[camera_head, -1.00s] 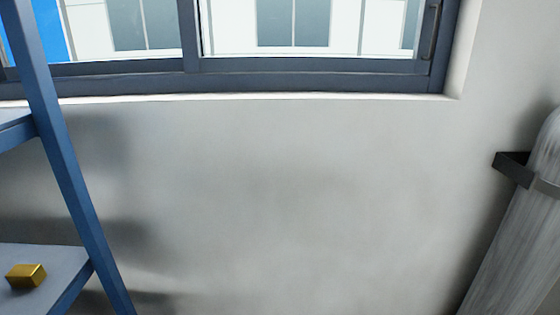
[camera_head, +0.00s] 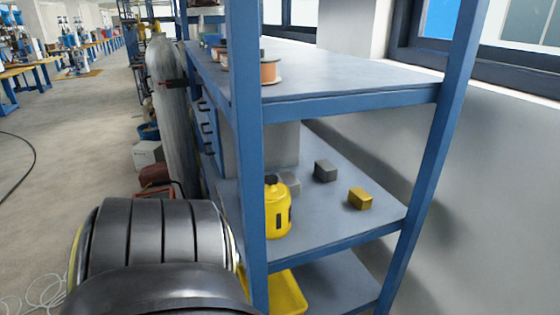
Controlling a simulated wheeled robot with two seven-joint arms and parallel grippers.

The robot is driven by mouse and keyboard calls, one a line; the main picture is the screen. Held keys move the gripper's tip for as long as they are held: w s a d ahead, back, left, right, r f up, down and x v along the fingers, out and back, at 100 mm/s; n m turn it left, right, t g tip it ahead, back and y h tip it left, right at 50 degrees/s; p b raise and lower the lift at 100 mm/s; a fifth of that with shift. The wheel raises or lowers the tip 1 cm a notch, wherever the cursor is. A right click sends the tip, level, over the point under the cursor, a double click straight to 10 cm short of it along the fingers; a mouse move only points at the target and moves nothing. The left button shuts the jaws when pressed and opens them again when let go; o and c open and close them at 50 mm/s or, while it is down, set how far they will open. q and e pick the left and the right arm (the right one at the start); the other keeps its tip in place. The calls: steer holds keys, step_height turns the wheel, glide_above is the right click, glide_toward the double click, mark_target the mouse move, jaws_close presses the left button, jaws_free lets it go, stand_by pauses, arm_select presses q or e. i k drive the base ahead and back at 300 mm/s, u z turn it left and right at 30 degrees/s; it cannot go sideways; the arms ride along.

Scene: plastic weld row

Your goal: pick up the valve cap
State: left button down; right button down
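A yellow domed cap with dark slots in its side, which looks like the valve cap (camera_head: 278,214), stands upright on the middle shelf (camera_head: 345,222) of a blue rack. It is near the shelf's front edge, and the blue front post (camera_head: 247,150) partly covers its left side. Neither of my grippers is in view, and nothing is seen touching the cap.
An orange spool (camera_head: 269,72) stands on the upper shelf (camera_head: 350,82). A yellow tray (camera_head: 285,296) is below. Open floor (camera_head: 65,150) lies left.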

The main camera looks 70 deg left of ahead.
mark_target(278, 198)
steer(key=u, duration=2.25)
